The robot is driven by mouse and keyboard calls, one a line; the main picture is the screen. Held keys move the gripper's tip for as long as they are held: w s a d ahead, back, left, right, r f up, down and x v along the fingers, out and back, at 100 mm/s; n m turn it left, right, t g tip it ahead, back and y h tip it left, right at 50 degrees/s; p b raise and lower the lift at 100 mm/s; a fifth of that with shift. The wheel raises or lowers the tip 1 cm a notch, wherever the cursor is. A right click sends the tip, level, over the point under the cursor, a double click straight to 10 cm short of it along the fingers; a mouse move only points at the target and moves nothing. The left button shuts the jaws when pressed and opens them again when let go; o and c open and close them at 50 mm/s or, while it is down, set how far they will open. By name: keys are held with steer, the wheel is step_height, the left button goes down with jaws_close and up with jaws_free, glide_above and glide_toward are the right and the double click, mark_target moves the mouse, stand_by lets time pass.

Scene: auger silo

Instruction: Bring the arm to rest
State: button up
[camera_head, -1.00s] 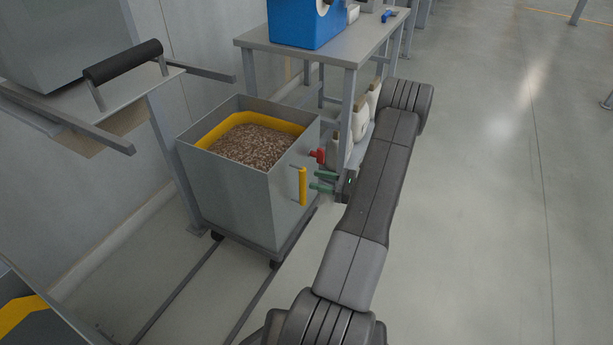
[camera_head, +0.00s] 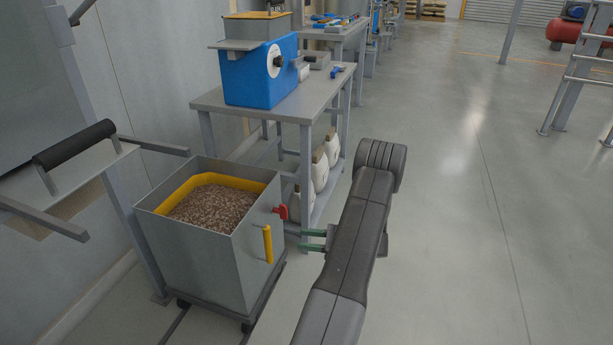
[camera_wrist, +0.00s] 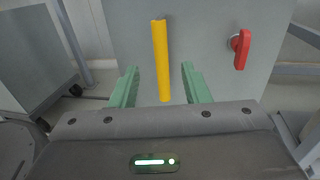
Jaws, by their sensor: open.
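My gripper (camera_head: 312,240) is open, its two green fingers pointing left toward the grey bin. In the wrist view my gripper (camera_wrist: 158,88) has its green fingers apart, with nothing held between them. The bin's yellow vertical handle (camera_head: 267,244) stands a little left of the fingertips, with a gap between. In the wrist view the yellow handle (camera_wrist: 160,60) appears ahead, between the fingers. My dark arm reaches across the lower middle of the head view.
The grey wheeled bin (camera_head: 190,255) holds brown pellets (camera_head: 212,206) and has a red latch (camera_head: 281,212). A grey table (camera_head: 300,105) with a blue machine (camera_head: 258,75) stands behind. White containers (camera_head: 320,172) sit on its lower shelf.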

mark_target(267, 238)
steer(key=a+b, duration=0.1)
steer(key=a, duration=0.3)
steer(key=w+a, duration=0.1)
steer(key=a, duration=0.3)
steer(key=w+a+b, duration=0.1)
steer(key=a, duration=0.4)
steer(key=shift+b, duration=0.3)
steer(key=shift+s+a, duration=0.2)
steer(key=shift+s, duration=0.4)
steer(key=shift+s+f, duration=0.1)
